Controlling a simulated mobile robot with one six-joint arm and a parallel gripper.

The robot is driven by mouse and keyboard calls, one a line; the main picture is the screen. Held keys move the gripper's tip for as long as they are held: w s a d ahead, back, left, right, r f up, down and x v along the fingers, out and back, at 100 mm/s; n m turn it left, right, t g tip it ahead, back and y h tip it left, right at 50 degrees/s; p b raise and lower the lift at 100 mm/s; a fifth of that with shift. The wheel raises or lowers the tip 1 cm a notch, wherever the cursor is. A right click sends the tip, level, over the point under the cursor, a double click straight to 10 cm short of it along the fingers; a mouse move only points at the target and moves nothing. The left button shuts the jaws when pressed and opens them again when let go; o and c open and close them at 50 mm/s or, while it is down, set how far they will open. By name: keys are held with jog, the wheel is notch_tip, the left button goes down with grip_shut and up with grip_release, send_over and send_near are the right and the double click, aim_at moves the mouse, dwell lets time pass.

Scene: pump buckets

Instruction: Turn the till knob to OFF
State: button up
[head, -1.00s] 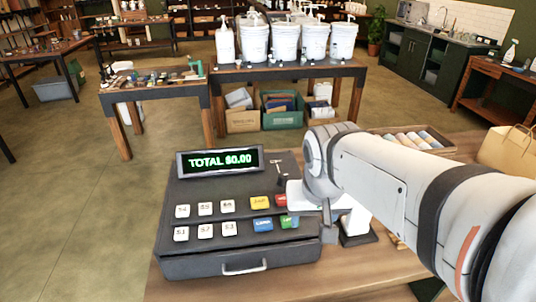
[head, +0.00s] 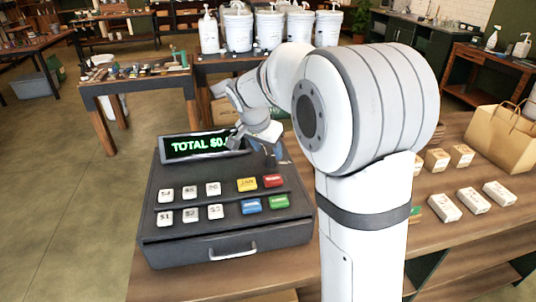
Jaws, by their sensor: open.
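The dark grey till (head: 230,246) stands on the wooden counter, its display (head: 190,146) lit with "TOTAL $0." and the rest covered. Its sloped face has white, yellow, red, blue and green keys. My gripper (head: 256,148) is over the till's upper right, beside the right end of the display, pointing down with open jaws. The till knob is not clearly visible; my gripper covers the spot right of the display. I cannot tell whether the fingers touch or surround the knob, or where it points.
My arm crosses the right half of the view. Right of it on the counter are several small boxes (head: 445,207) and a paper bag (head: 500,138). Behind stand a table with white pump buckets (head: 238,32) and a small wooden table (head: 140,78). The floor at left is clear.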

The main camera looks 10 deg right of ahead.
aim_at(270, 156)
jog(key=shift+x, duration=1.8)
